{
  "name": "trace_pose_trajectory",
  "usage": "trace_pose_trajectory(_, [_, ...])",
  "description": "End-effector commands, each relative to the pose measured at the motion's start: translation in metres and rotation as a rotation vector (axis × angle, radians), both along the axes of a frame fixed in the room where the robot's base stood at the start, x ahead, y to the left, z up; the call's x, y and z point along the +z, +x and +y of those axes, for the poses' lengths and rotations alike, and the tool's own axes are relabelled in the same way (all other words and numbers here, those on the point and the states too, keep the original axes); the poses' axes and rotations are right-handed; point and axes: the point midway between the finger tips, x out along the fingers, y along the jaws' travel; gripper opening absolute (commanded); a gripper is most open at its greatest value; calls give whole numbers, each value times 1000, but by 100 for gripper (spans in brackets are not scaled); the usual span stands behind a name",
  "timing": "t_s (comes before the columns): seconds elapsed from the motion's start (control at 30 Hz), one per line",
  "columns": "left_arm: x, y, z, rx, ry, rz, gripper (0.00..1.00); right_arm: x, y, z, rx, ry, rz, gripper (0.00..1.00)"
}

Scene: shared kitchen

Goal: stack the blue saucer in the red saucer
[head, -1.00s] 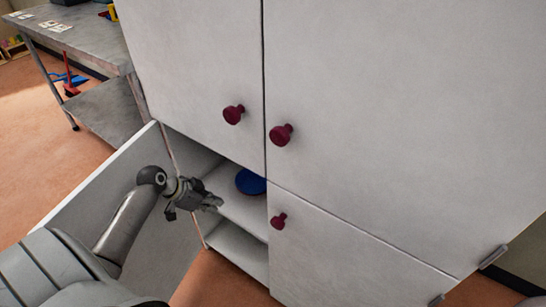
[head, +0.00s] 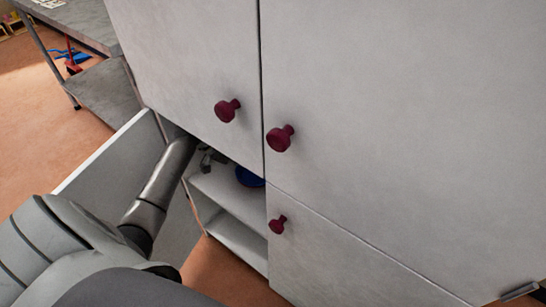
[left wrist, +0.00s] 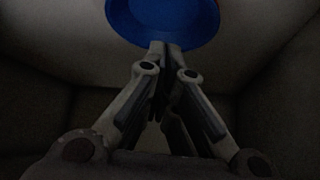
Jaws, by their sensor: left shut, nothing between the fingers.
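The blue saucer (head: 249,177) sits on the upper shelf inside the open lower cabinet, partly hidden by the cabinet front. In the left wrist view the blue saucer (left wrist: 163,18) shows at the top, just beyond my fingertips. My left gripper (left wrist: 166,48) is shut and empty, with its tips close to the saucer's near rim; I cannot tell if they touch. In the head view my left gripper (head: 209,158) is inside the cabinet opening, left of the saucer and partly hidden. No red saucer is in view. My right gripper is not in view.
The cabinet door (head: 110,165) stands open on the left, with my left arm reaching past it. Closed white doors with dark red knobs (head: 280,138) are above and to the right. A lower shelf (head: 238,240) looks empty. A grey table (head: 80,30) stands at the back left.

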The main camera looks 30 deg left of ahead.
Motion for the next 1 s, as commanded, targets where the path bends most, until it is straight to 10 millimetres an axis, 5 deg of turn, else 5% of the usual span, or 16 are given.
trace_pose_trajectory(0.63, [-1,107,-58,0,-3,-1,0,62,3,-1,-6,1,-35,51])
trace_pose_trajectory(1.0, [-47,104,-56,0,-1,2,0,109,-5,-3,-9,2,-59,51])
